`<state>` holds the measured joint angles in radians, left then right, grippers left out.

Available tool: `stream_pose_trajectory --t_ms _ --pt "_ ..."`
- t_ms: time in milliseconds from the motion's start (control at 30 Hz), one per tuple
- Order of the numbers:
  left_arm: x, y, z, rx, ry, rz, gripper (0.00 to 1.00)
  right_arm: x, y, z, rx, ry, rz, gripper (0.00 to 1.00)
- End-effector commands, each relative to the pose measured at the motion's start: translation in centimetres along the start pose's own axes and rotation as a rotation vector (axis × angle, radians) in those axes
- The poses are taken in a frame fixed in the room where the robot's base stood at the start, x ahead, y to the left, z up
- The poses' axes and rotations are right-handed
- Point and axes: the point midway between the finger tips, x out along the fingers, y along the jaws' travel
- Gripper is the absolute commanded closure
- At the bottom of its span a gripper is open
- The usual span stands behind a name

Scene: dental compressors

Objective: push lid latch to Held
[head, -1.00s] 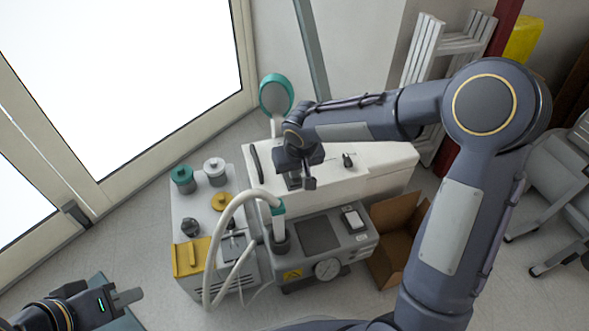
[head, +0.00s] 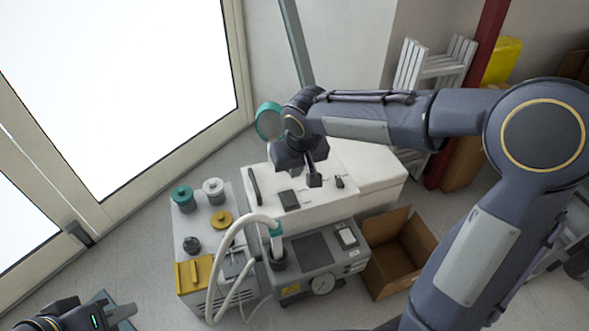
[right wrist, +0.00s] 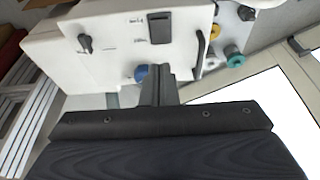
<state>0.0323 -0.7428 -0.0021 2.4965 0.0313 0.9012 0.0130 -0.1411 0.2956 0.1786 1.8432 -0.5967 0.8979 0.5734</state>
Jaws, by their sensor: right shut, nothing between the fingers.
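The white compressor case (head: 325,203) has a black rectangular rocker piece (head: 289,199) on its top panel, with small printing beside it too small to read. The rocker also shows in the right wrist view (right wrist: 159,28), beyond my fingertips. A small black turn knob (head: 339,182) sits to its right. I cannot tell for sure which is the lid latch. My right gripper (head: 315,180) is shut and empty above the panel, apart from the rocker; its fingers show in the right wrist view (right wrist: 158,72). My left gripper (head: 122,312) is at the lower left, away from the case.
A black handle (head: 255,186) stands at the case's left end. A blue knob (right wrist: 141,74) shows just behind my fingertips. In front are a grey unit (head: 312,262) with a hose and gauge, and a yellow-fronted unit (head: 194,274). An open cardboard box (head: 402,255) stands at the right.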

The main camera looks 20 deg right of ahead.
Motion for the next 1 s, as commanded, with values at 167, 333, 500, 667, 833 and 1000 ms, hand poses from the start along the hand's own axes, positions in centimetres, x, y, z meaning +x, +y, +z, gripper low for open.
stream_pose_trajectory --t_ms 167,333,500,667,833,1000 --pt "0.0 0.0 0.0 0.0 0.0 0.0 0.78 0.0 0.0 0.0 0.0 0.0 0.0 1.0" --pt "0.5 -0.2 0.3 0.0 0.0 0.0 0.78 0.3 -0.1 -0.2 -0.002 0.008 0.0 1.0" --pt "1.3 -0.6 0.7 0.0 0.0 0.0 0.78 0.5 -0.2 -1.0 -0.003 0.031 0.0 1.0" --pt "1.5 -0.7 0.7 0.0 0.0 0.0 0.78 0.3 0.0 -1.4 -0.001 0.042 0.0 1.0" --pt "1.4 -0.6 0.7 0.0 0.0 0.0 0.78 0.2 0.0 -1.5 0.0 0.042 -0.001 1.0" --pt "1.5 -0.7 0.8 0.0 0.0 0.0 0.78 0.5 0.0 -1.4 0.0 0.041 0.0 1.0"
